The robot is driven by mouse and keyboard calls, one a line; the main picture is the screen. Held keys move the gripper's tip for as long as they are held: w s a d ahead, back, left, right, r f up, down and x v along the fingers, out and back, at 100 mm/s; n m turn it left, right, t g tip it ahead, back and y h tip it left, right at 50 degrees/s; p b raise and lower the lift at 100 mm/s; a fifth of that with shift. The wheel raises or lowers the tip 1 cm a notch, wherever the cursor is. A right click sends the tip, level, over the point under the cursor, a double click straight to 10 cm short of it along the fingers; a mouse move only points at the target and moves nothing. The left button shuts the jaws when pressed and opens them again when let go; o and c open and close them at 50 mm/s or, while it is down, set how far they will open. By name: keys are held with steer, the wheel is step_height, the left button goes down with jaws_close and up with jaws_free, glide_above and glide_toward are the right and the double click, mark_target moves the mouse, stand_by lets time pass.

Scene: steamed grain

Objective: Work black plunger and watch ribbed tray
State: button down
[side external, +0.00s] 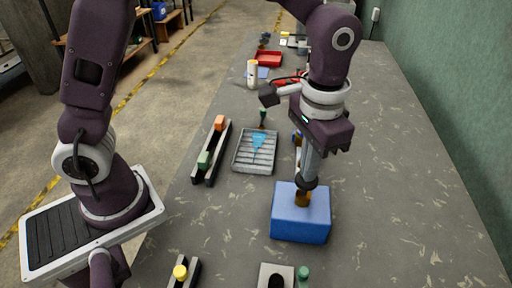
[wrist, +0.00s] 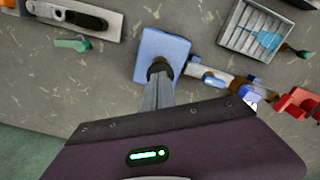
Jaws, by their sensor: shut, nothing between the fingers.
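A blue block (side external: 300,222) stands on the table with a dark plunger (side external: 303,197) on its top. It also shows in the wrist view, the block (wrist: 150,45) with the black plunger head (wrist: 158,68). My gripper (side external: 307,178) is shut and points down, its tips at the plunger head; whether they touch it I cannot tell. The grey ribbed tray (side external: 243,163) lies beyond the block to the left, with a pale blue fan-shaped patch over its ribs. A dark green nozzle-like piece (side external: 263,117) is at its far edge. The tray (wrist: 238,40) is upper right in the wrist view.
A black rail (side external: 212,165) with an orange and a green block lies left of the tray. A white cylinder (side external: 252,74) and red tray (side external: 268,59) stand farther back. Small fittings (wrist: 225,80) sit beside the blue block. The table's right side is clear.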

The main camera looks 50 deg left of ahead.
steer(key=shift+f, duration=0.9)
steer(key=shift+r, duration=3.8)
steer(key=s+a+r+n+t, duration=0.1)
steer(key=s+a+r+t, duration=0.1)
steer(key=s+a+r, duration=0.5)
steer(key=s+a+f+n+t, duration=0.2)
steer(key=s+a+t, duration=0.1)
steer(key=s+a, duration=0.4)
steer(key=s, duration=0.2)
steer(key=shift+s+a+t, duration=0.25)
steer(key=shift+s+t, duration=0.05)
steer(key=shift+s, duration=0.1)
